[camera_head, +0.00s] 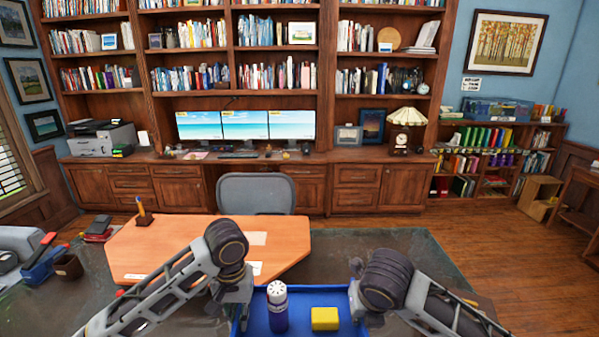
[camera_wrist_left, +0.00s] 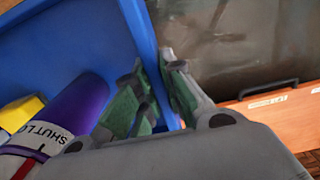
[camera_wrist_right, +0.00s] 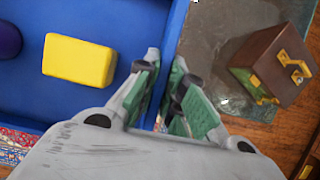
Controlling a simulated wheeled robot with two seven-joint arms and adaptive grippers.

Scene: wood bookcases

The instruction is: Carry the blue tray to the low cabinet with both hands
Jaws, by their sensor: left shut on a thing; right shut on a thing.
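The blue tray (camera_head: 300,300) is at the bottom middle of the head view, held level between my two grippers. A purple shuttlecock tube with a white cap (camera_head: 278,305) stands in it, and a yellow block (camera_head: 325,318) lies to its right. My left gripper (camera_head: 238,300) is shut on the tray's left wall, which also shows in the left wrist view (camera_wrist_left: 140,35). My right gripper (camera_wrist_right: 160,100) is shut on the opposite wall, with one finger inside and one outside. The tray's near edge is cut off in the head view. Which piece is the low cabinet is unclear.
An orange-topped desk (camera_head: 190,240) and a grey chair (camera_head: 256,194) stand ahead. A long wooden counter with monitors (camera_head: 245,125) lines the back wall. A low bookshelf (camera_head: 495,150) is at the right. Open wood floor (camera_head: 500,235) lies to the right.

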